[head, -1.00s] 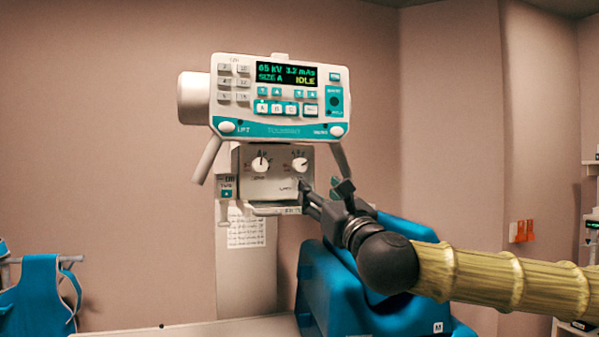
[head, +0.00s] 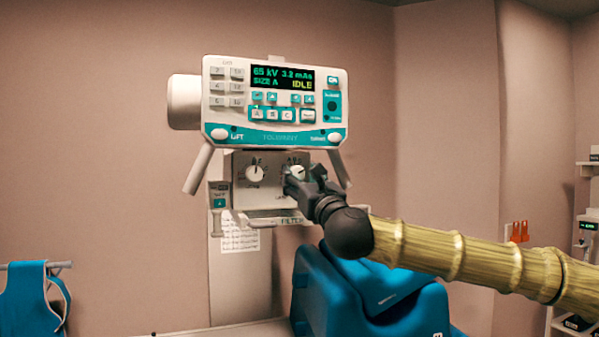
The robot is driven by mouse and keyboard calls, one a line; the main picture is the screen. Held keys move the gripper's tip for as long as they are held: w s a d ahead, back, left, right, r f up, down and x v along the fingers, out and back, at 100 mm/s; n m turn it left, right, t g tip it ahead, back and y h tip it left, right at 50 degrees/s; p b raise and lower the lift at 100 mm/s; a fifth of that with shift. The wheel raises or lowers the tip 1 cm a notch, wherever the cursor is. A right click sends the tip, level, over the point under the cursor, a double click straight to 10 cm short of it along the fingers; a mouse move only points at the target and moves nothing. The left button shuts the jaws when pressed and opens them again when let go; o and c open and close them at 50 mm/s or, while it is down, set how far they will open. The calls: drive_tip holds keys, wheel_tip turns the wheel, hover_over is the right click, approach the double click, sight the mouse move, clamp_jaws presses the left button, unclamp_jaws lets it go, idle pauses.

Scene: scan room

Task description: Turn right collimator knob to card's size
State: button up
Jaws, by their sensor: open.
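The right collimator knob (head: 296,171) is a white dial on the grey collimator face, below the control panel. My gripper (head: 296,180) is open at this knob, and its dark fingers cover part of it. I cannot tell whether the fingers touch the knob. The left collimator knob (head: 255,173) is in clear view with small marks around it. The control panel display (head: 283,77) reads 65 kV, 3.2 mAs, SIZE A and IDLE. A printed card (head: 240,236) hangs on the column below the collimator; its text is too small to read.
A blue padded block (head: 345,290) stands below my arm on a pale table top (head: 235,330). A blue apron (head: 32,297) hangs on a rail at the left. Shelves with equipment stand at the far right. The wall left of the unit is bare.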

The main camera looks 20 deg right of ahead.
drive_tip(key=shift+w+r, duration=0.15)
drive_tip(key=shift+w, duration=0.4)
drive_tip(key=shift+a, duration=0.1)
drive_tip(key=c, duration=1)
